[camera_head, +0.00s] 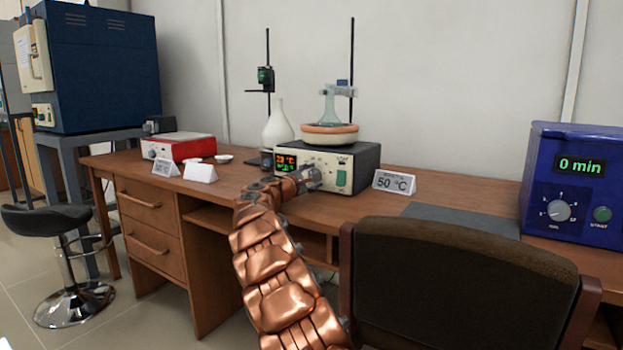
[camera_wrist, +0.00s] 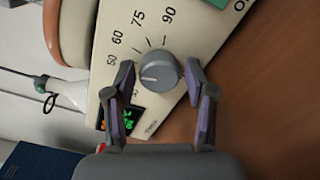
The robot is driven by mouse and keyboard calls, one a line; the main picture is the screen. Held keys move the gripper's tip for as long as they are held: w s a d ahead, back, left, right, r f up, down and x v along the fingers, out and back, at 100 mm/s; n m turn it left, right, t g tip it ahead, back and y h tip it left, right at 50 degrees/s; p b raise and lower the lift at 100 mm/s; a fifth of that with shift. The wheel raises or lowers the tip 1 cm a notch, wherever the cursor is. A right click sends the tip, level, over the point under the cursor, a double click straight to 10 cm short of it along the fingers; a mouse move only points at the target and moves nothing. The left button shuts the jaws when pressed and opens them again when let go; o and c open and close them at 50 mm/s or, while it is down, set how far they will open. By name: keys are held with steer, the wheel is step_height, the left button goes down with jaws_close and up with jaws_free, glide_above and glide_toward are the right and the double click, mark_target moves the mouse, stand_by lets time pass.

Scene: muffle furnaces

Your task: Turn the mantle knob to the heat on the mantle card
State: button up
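The heating mantle (camera_head: 350,158) is a dark box with a cream front on the wooden desk. It has a red and green display (camera_head: 286,161) and a green button (camera_head: 341,178). The mantle card (camera_head: 394,182) to its right reads 50 °C. My gripper (camera_head: 308,178) is at the mantle's front and hides the knob in the head view. In the wrist view, the grey knob (camera_wrist: 159,71) sits between my open fingers, with a small gap on each side. Its pale mark points left, below the printed 50. The scale shows 50, 60, 75 and 90.
A flask (camera_head: 329,108) sits in the mantle's bowl, with stands behind. A red device (camera_head: 178,147) and white cards (camera_head: 200,173) are to the left. A blue furnace (camera_head: 574,190) with its own knob is at the right. A chair (camera_head: 455,280) stands in front of the desk.

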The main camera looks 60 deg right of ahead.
steer(key=shift+o, duration=0.7)
steer(key=shift+w+a, duration=0.1)
steer(key=shift+a, duration=0.8)
steer(key=shift+s+a, duration=0.15)
steer(key=shift+a, duration=2.4)
steer(key=shift+s+a, duration=0.15)
steer(key=shift+a, duration=2.4)
